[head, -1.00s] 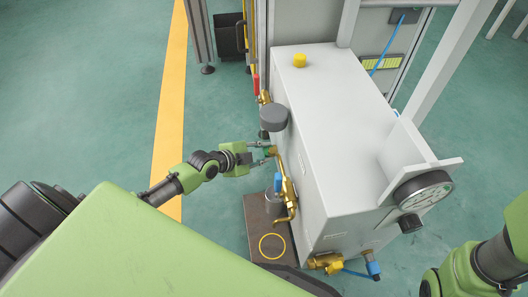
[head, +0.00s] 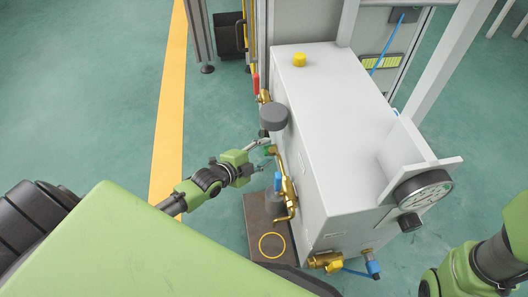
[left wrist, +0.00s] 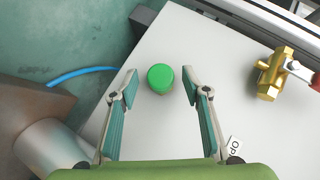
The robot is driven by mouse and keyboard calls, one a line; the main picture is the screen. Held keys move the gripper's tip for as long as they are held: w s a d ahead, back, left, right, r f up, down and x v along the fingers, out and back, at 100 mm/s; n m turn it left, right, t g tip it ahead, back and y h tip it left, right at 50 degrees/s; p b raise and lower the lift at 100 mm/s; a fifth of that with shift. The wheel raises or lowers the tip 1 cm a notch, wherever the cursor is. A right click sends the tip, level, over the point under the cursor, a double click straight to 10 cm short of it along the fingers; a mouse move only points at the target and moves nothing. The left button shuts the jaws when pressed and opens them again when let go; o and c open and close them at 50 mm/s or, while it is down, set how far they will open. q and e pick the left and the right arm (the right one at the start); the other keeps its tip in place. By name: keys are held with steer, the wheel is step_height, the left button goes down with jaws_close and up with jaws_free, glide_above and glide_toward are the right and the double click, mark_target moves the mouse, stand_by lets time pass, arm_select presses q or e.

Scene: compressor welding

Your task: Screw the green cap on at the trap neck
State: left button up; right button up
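The green cap (head: 267,150) sits at the end of the brass trap piping on the left side of the light grey compressor housing. In the left wrist view the round green cap (left wrist: 160,77) shows end-on between my left gripper's fingertips (left wrist: 159,84), with a gap on each side. My left gripper (head: 261,156) is open and holds nothing. The cap hides the neck behind it in the wrist view, so how far it is threaded cannot be seen. My right arm shows at the lower right of the head view, but its gripper is out of frame.
A dark grey round knob (head: 273,118) is just above the cap. A blue-handled brass valve (head: 278,183) is just below it, over a brown plate (head: 258,212) with a yellow ring. A red-handled brass valve (left wrist: 270,75) is at right in the wrist view. Floor at left is clear.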

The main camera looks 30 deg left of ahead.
arm_select(q)
steer(key=v, duration=1.2)
steer(key=shift+r, duration=0.1)
stand_by(1.2)
